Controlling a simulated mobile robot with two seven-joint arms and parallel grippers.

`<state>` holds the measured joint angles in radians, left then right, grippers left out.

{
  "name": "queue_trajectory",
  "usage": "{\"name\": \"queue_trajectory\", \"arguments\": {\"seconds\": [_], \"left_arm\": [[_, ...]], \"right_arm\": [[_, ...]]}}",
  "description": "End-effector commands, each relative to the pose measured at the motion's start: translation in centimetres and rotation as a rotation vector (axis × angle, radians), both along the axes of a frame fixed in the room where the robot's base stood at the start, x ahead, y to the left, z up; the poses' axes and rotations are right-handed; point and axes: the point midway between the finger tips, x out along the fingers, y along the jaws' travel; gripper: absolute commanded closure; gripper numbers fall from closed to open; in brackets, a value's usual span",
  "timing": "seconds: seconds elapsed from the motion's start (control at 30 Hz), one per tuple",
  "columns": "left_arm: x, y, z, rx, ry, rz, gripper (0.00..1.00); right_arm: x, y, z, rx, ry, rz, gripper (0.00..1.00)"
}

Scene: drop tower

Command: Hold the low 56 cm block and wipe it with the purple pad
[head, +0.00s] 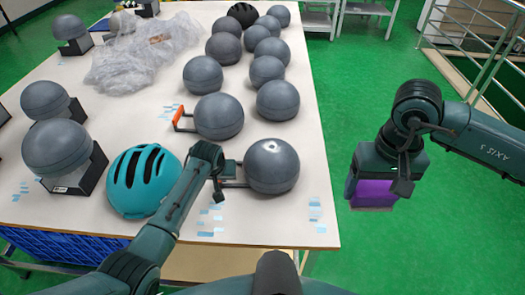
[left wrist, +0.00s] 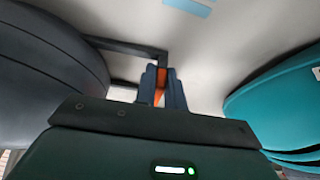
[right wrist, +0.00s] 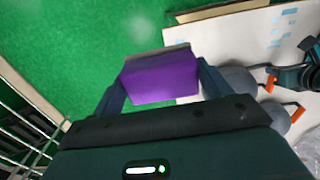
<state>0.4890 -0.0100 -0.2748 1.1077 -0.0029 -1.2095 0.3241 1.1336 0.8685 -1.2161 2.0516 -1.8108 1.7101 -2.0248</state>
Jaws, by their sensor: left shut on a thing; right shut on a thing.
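My left gripper (head: 226,172) is shut on the handle (left wrist: 158,95) of a grey, ball-shaped block (head: 272,166) at the near right of the table. The handle's dark frame and orange grip show between the fingers in the left wrist view, with the grey block (left wrist: 45,80) on the left there. I cannot read a size on the block. My right gripper (right wrist: 160,80) is shut on the purple pad (head: 374,194), which also shows in the right wrist view (right wrist: 160,78). The pad is held off the table's right side, above the green floor, apart from the block.
A teal helmet (head: 143,181) lies left of my left forearm. Another grey ball (head: 219,116) with an orange handle stands behind the block, and several more fill the table (head: 300,220). Crumpled plastic (head: 150,55) lies at the back. A railing (head: 470,50) stands at the far right.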

Motion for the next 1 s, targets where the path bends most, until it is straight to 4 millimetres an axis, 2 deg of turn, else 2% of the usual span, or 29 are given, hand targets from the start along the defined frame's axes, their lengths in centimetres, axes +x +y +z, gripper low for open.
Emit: {"name": "queue_trajectory", "arguments": {"seconds": [0.17,0.2,0.5,0.77,1.0], "left_arm": [[0.0,-0.1,0.0,-0.002,0.001,-0.002,1.0],[0.0,-0.1,0.0,-0.002,0.001,-0.002,0.86],[0.0,-0.1,0.0,-0.001,0.0,0.0,0.63],[0.0,0.0,0.1,-0.001,0.0,0.0,0.63],[-0.9,-0.1,2.3,-0.001,-0.003,0.0,0.63]], "right_arm": [[0.0,0.0,0.0,0.0,0.0,0.0,0.41],[0.0,0.0,0.0,0.0,0.0,0.0,0.41],[0.0,0.0,0.0,0.0,0.0,0.0,0.41],[0.0,0.0,0.0,0.0,0.0,0.0,0.41],[0.0,0.0,-0.3,0.0,0.0,0.0,0.41]]}}
